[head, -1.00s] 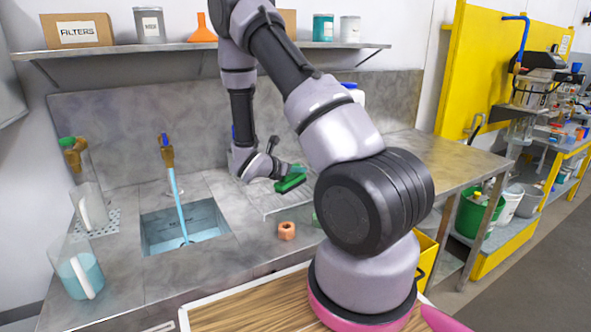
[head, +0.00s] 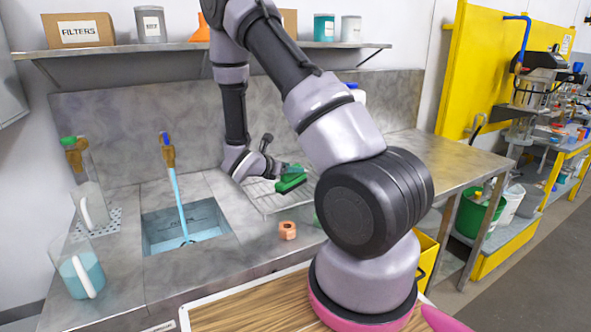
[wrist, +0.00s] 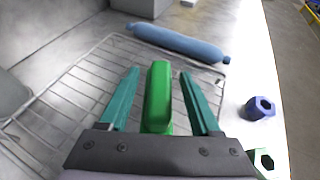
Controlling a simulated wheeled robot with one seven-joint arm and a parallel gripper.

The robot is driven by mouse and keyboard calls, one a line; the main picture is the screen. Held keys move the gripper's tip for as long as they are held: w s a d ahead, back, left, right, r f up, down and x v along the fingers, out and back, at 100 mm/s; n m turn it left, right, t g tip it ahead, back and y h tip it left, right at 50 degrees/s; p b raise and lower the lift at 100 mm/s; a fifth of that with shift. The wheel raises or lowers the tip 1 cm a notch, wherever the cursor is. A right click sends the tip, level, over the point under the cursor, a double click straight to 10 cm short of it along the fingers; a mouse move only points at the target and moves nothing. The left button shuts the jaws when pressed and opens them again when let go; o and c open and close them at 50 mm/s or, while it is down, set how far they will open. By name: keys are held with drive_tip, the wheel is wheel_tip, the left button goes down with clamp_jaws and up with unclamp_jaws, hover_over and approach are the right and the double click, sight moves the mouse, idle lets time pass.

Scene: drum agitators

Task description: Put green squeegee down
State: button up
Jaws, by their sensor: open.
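The green squeegee (head: 291,184) is at the wire drying rack (head: 268,203) on the steel counter, right of the sink. In the wrist view its green handle (wrist: 158,98) lies lengthwise between the two teal fingers of my gripper (wrist: 160,95). The fingers are open, with a gap on each side of the handle. The squeegee appears to rest on the rack, but its underside is hidden. In the head view my gripper (head: 282,170) is just above and left of the squeegee.
A purple nut (wrist: 258,107) and a green nut (wrist: 263,162) sit right of the rack. A copper nut (head: 287,230) stands in front. The sink (head: 185,228) has running water.

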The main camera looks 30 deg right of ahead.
drive_tip(key=v, duration=0.9)
drive_tip(key=s+d+r+m+g+y, duration=0.2)
drive_tip(key=s+r+m+g+y, duration=0.3)
drive_tip(key=s+r+m, duration=0.9)
drive_tip(key=s+a+r+m+t+y, duration=0.3)
drive_tip(key=s+a+r+m+y, duration=0.1)
drive_tip(key=r+m, duration=0.2)
drive_tip(key=s+a+r+m+t+y, duration=0.3)
drive_tip(key=a+r+m+y, duration=0.2)
drive_tip(key=r+m, duration=0.2)
drive_tip(key=shift+s+a+r+t, duration=0.15)
drive_tip(key=shift+s+r+t, duration=0.25)
drive_tip(key=shift+r, duration=0.15)
